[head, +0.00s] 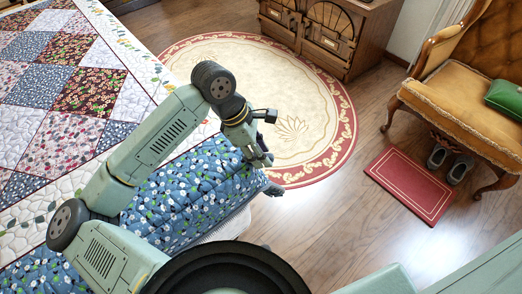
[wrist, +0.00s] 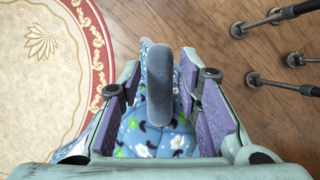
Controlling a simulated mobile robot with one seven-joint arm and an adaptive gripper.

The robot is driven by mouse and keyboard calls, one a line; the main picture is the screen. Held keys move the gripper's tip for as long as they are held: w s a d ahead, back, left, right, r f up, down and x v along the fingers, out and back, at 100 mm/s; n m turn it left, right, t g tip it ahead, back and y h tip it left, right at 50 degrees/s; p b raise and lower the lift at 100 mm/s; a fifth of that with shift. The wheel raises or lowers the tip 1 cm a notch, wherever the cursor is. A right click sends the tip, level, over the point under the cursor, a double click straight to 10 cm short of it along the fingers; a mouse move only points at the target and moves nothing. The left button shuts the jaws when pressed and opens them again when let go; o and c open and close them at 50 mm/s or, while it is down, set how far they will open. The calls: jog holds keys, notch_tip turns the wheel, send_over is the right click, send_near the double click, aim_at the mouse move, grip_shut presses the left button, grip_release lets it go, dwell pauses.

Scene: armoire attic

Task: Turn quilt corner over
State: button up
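The patchwork quilt (head: 60,85) lies over the bed at the left of the head view. Its blue floral part (head: 190,200) hangs at the near side and ends in a corner with a grey-blue edge (head: 272,188). My gripper (head: 262,158) is just above that corner. In the wrist view my gripper (wrist: 160,110) has its purple-padded fingers wide apart. The blue floral cloth (wrist: 155,138) and its rounded grey-blue edge (wrist: 160,88) show between them. Gaps show beside the edge, and I see no firm grip on it.
A round cream rug (head: 290,125) with a red border lies beyond the bed. A wooden cabinet (head: 325,38) stands at the back. An armchair (head: 465,90), a red mat (head: 410,184) and dark shoes (head: 448,164) are at the right. Wooden floor between is clear.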

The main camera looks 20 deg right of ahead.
grip_shut()
jog(key=shift+r, duration=0.15)
dwell(0.5)
